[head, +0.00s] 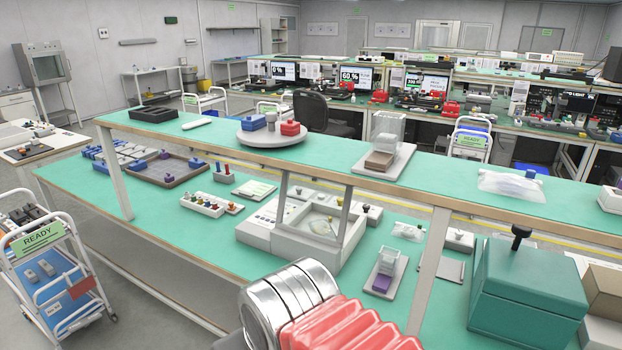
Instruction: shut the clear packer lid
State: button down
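The packer (258,237) is a low white box on the lower green shelf, near the middle of the head view. Its clear lid (316,197) appears raised and tilted up over the box, with a pale frame around a see-through panel. Through and below it I see the light chamber with a small clear pouch-like item (322,228) inside. The lid's exact angle and hinge are hard to tell. My arm, with silver rings and a red bellows, shows at the bottom in front of the bench. My gripper is not in view.
The upper green shelf (240,150) and its post (428,270) stand close to the packer. To its right are a clear-topped stand (386,272) and a large green box with a black knob (527,290). A white rack of small coloured-top items (203,205) lies to its left.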

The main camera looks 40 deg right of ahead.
aim_at(349, 192)
jog(key=u, duration=0.15)
jog(key=k, duration=0.45)
jog(key=u, duration=0.55)
jog(key=k, duration=0.9)
jog(key=u, duration=0.6)
jog(key=i, duration=1.3)
jog(key=z, duration=0.35)
jog(key=i, duration=0.65)
jog(key=z, duration=0.4)
